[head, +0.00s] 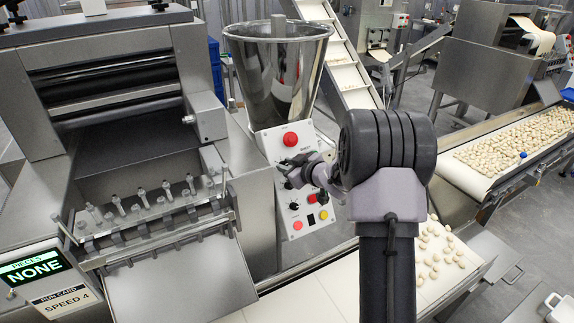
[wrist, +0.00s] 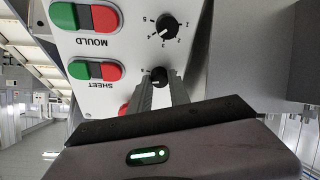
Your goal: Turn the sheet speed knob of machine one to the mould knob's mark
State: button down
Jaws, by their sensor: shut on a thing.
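The sheet speed knob (wrist: 158,76) is a small black dial beside the green and red SHEET buttons (wrist: 95,70) in the wrist view, where the panel appears upside down. My gripper (wrist: 161,92) is shut on this knob, one finger to each side. The black mould knob (wrist: 167,27) stands free beside the MOULD buttons (wrist: 84,17), with a white pointer line and numbers around it. The sheet knob's exact setting is too small to read. In the head view my gripper (head: 287,170) is at the white control panel (head: 268,143) and hides part of it.
A red button (head: 290,139) sits higher on the panel, below the steel hopper (head: 277,60). The display (head: 34,266) reads pieces NONE, and the run card (head: 66,300) reads SPEED 4. Pasta lies on the belts at right.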

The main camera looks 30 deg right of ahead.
jog(key=n, duration=0.3)
jog(key=n+p, duration=0.1)
jog(key=n, duration=0.2)
jog(key=shift+g+y, duration=0.3)
jog(key=shift+n, duration=0.3)
jog(key=c, duration=1.2)
grip_release()
jog(key=shift+c, duration=0.2)
jog(key=p+v, duration=0.3)
jog(key=v, duration=1.4)
jog(key=shift+s+r+p, duration=0.15)
jog(key=shift+p, duration=0.15)
jog(key=shift+d, duration=0.1)
